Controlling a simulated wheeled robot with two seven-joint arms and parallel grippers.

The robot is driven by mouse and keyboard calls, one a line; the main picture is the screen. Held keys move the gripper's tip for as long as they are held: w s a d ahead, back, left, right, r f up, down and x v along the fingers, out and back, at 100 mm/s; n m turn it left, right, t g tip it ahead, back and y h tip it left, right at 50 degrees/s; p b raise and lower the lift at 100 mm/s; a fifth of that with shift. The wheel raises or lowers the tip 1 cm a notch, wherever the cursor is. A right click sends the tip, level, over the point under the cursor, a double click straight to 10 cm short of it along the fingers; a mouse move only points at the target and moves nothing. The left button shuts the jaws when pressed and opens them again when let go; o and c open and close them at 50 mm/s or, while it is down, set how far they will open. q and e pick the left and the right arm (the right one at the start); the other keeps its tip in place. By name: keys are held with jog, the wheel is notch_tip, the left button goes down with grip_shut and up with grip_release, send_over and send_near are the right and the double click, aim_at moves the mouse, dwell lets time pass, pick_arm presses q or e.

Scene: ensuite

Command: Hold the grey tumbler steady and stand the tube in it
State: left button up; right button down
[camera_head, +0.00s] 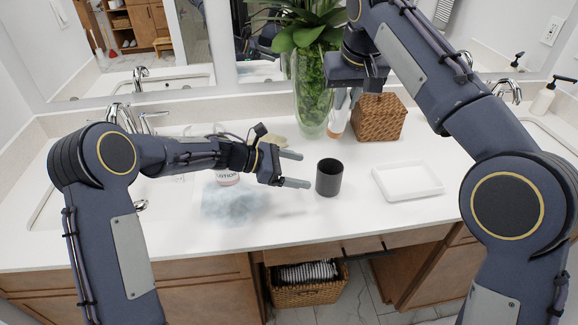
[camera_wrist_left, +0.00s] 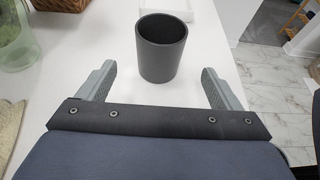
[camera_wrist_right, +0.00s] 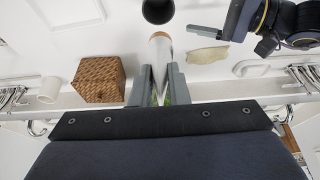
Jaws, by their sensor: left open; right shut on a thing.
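The grey tumbler (camera_head: 329,178) stands upright on the white counter, its mouth open upward; it also shows in the left wrist view (camera_wrist_left: 161,50). My left gripper (camera_head: 300,169) is open, its fingers pointing at the tumbler from the left. The tumbler is just beyond the fingertips and apart from them. My right gripper (camera_wrist_right: 159,72) is shut on the tube (camera_wrist_right: 160,48), which is pale with a tan-brown end. In the head view the tube (camera_head: 337,122) hangs tan end down, slightly tilted, behind the tumbler and above or near the counter; I cannot tell its exact height.
A white tray (camera_head: 408,182) lies right of the tumbler. A wicker basket (camera_head: 378,118) and a plant vase (camera_head: 312,95) stand close to the right gripper. The counter in front of the tumbler is clear.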

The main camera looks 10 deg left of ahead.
aim_at(329, 178)
pick_arm(q)
jog(key=x, duration=1)
jog(key=c, duration=1.2)
pick_arm(e)
notch_tip(329, 178, down, 12)
jog(key=shift+f, duration=0.2)
dwell(0.5)
jog(key=c, duration=1.3)
grip_release()
jog(key=shift+r, duration=0.1)
